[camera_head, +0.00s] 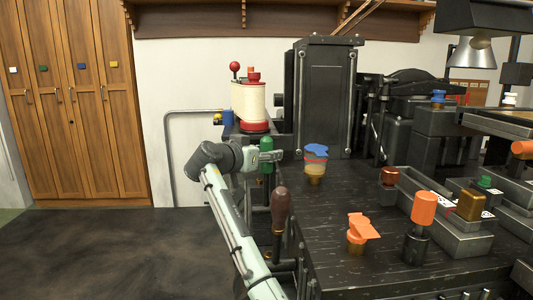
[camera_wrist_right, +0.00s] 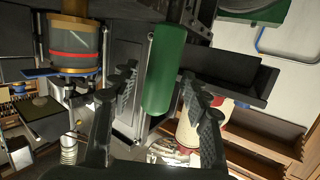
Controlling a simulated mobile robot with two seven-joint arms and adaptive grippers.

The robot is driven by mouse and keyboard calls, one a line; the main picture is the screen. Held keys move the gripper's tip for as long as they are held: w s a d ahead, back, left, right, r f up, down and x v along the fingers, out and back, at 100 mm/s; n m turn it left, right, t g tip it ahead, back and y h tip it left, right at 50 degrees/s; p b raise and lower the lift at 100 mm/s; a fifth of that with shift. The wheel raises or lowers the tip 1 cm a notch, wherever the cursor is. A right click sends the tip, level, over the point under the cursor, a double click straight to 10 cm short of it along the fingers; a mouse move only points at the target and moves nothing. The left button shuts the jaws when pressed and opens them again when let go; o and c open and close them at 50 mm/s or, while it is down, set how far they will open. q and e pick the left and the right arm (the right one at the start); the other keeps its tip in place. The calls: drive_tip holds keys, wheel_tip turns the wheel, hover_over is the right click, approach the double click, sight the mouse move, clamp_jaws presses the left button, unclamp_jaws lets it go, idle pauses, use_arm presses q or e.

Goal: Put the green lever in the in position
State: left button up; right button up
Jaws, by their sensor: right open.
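The green lever (camera_head: 267,168) stands at the left edge of the black machine bench, with part of its handle hidden behind my right gripper (camera_head: 272,156). In the right wrist view the green lever (camera_wrist_right: 163,70) is a smooth green cylinder. It lies in the gap between the two dark fingers of my right gripper (camera_wrist_right: 158,88), with visible space on both sides. The fingers are open and not closed on it. I cannot tell how deep the handle sits between them. My left gripper is not in view.
A brown-handled lever (camera_head: 280,210) stands close beside my right arm. A blue-topped jar (camera_head: 316,160), an orange valve (camera_head: 360,232) and an orange-knobbed post (camera_head: 423,210) stand on the bench (camera_head: 330,265). A red-and-cream spool (camera_head: 250,102) is behind. The floor at left is clear.

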drive_tip(key=v, duration=1.1)
